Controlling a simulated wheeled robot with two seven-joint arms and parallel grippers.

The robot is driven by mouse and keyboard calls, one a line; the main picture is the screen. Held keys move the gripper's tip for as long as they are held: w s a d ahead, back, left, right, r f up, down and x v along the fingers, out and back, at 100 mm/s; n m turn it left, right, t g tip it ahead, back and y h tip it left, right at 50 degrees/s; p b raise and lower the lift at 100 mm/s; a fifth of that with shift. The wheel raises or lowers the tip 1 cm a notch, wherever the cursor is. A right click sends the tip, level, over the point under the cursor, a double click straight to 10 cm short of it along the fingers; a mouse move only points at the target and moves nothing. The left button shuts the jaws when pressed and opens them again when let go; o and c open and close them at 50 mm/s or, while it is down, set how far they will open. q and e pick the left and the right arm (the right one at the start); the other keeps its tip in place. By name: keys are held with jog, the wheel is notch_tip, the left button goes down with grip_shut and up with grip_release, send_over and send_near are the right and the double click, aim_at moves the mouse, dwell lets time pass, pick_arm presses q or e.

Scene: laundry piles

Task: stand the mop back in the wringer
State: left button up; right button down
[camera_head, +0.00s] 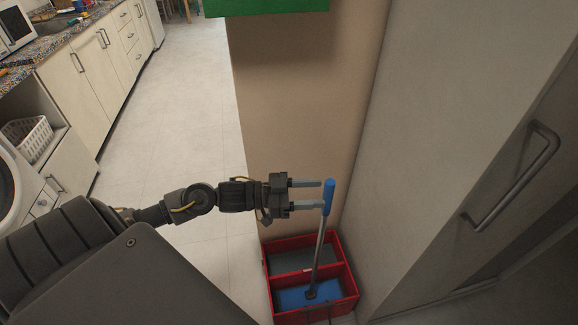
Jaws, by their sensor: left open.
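The mop (319,250) has a grey shaft with a blue grip at its top. It stands slightly tilted in a red two-part bucket (265,297) on the floor by the wall. Its foot is in the front compartment, which looks blue inside. I cannot tell which part of the bucket is the wringer. My left gripper (321,194) comes in from the left, its fingers open and pointing right at the blue grip. The fingertips are beside the grip in the picture; I cannot tell whether they touch it. My right gripper is not in view.
A beige wall (300,110) rises behind the bucket. A grey cabinet door with a metal handle (514,178) is close on the right. White cabinets (88,85) and a white basket (28,138) stand at the left. The tiled floor (185,110) between is clear.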

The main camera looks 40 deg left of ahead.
pick_arm(q)
jog(key=v, duration=1.1)
jog(key=shift+b, duration=0.35)
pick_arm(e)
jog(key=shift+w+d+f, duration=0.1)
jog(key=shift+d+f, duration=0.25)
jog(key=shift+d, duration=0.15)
pick_arm(q)
jog(key=shift+d, duration=0.1)
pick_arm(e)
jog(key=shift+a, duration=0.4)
